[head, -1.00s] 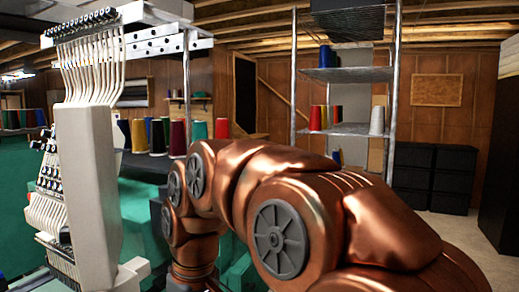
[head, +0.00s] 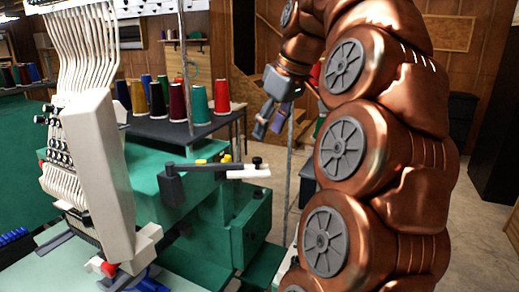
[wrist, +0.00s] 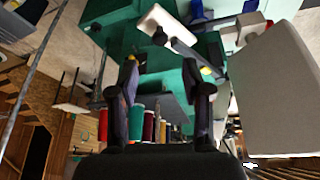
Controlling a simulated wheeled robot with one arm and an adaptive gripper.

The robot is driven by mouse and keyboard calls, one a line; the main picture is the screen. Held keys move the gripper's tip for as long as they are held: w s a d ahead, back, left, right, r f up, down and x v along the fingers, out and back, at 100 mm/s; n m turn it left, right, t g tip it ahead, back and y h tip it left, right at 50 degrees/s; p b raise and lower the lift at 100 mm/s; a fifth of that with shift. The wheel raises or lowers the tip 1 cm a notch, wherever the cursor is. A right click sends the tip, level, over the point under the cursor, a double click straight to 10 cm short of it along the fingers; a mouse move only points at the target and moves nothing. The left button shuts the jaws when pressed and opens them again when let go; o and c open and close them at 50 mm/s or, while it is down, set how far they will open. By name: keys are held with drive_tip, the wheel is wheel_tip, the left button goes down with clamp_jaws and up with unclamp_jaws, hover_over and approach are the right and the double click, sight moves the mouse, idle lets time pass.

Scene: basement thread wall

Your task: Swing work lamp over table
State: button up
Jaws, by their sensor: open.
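What looks like the work lamp is a short jointed arm with a dark link (head: 205,168), a white end piece (head: 248,172) and a dark block at its left end. It sits at the green machine body (head: 150,160). In the wrist view its white piece (wrist: 160,24) and dark link (wrist: 192,55) show upside down, beyond my fingers. My gripper (head: 268,128) hangs above and just right of the lamp in the head view, apart from it. In the wrist view my gripper (wrist: 160,72) has its two fingers spread, with nothing between them.
The white embroidery head (head: 97,165) stands at the left. Thread cones (head: 178,103) stand on a dark shelf (head: 160,128) behind the lamp. A pale table (head: 195,270) is low in front. Concrete floor (head: 290,165) shows beyond the machine.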

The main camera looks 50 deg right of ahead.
sight(257, 158)
drive_tip(key=shift+b+x, duration=1.25)
drive_tip(key=shift+x, duration=2.65)
clamp_jaws()
